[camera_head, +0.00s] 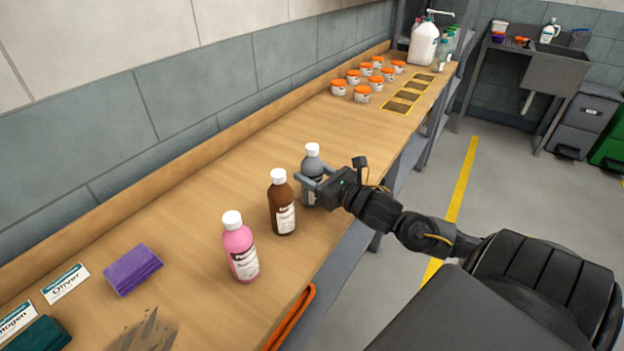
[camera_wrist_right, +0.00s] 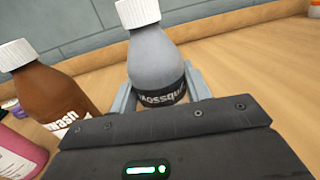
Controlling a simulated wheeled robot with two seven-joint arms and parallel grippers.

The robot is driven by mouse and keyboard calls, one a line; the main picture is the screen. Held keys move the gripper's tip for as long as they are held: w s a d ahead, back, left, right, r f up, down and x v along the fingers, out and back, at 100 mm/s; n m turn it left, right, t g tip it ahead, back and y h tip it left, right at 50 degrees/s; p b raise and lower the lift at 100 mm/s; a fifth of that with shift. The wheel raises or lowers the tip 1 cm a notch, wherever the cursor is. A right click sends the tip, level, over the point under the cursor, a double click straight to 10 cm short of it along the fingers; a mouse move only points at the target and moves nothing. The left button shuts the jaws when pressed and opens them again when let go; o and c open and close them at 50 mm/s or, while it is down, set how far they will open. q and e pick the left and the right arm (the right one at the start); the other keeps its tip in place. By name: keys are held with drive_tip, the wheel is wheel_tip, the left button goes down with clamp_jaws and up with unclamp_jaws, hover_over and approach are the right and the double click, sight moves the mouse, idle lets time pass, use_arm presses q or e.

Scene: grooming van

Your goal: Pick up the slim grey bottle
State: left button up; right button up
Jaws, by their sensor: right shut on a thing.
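The slim grey bottle (camera_head: 312,163) with a white cap stands on the wooden bench in the head view, farthest along in a row of three bottles. It also fills the middle of the right wrist view (camera_wrist_right: 158,65), with a dark label reading in part "Mossqu". My right gripper (camera_head: 311,184) comes in from the right and is shut on the bottle, one finger on each side. In the wrist view its fingers (camera_wrist_right: 161,92) flank the bottle's body. The bottle looks upright; I cannot tell whether its base touches the bench. My left gripper is not in view.
A brown bottle (camera_head: 281,207) stands close beside the grey one, with a pink bottle (camera_head: 239,250) nearer. Several orange-lidded jars (camera_head: 362,94) and a white pump jug (camera_head: 424,45) stand farther back. The bench between is clear.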

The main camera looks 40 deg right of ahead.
drive_tip(key=shift+r, duration=0.15)
